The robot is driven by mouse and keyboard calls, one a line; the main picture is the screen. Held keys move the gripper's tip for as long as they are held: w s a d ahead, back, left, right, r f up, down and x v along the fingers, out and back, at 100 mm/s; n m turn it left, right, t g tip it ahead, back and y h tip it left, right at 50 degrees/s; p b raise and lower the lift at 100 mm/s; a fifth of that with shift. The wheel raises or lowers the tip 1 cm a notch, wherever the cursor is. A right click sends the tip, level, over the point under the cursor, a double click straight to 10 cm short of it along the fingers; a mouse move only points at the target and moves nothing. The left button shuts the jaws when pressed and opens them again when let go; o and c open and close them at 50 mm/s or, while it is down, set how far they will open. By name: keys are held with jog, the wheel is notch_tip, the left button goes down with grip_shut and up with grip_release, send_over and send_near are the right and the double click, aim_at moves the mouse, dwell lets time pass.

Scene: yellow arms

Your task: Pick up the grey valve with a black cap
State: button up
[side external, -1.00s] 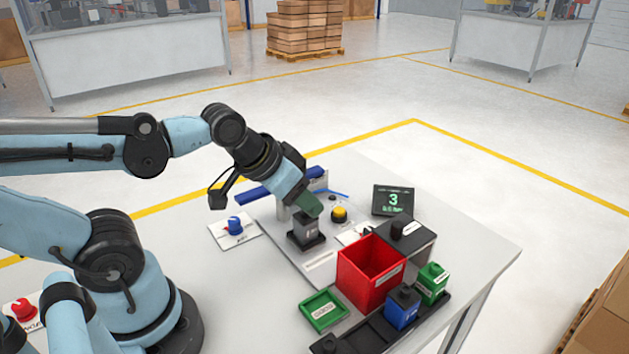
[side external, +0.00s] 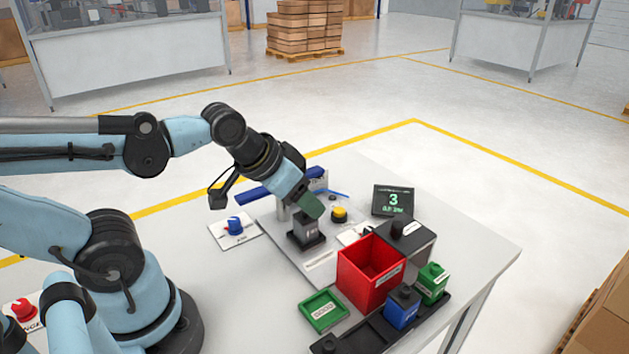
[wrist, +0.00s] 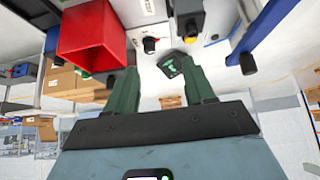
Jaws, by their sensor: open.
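A grey block-shaped valve (side external: 307,231) with a dark top stands upright in a black base on the light panel. My gripper (side external: 311,206) is just above and slightly right of it in the side view, tilted, with green fingers. In the side view the fingers overlap the top edge, so I cannot tell the exact gap. In the wrist view my gripper (wrist: 151,92) is open, with nothing between the fingers. A grey part with a dark end (wrist: 188,22), apparently the valve, is at the top, beyond the fingertips.
A red bin (side external: 366,278) stands right of the panel, with a grey box (side external: 420,243) behind it. A rack holds a blue valve (side external: 402,311) and a green valve (side external: 433,280). A yellow button (side external: 339,214), display (side external: 393,200) and blue bar (side external: 262,190) are close by.

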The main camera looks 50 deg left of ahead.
jog(key=shift+o, duration=1.4)
jog(key=r+g, duration=0.1)
jog(key=g, duration=0.5)
send_over(305, 215)
jog(key=shift+w+a+g, duration=0.2)
jog(key=shift+a+g, duration=0.25)
jog(key=shift+g, duration=0.15)
jog(key=shift+w+d+f, duration=0.1)
jog(key=shift+f, duration=5.9)
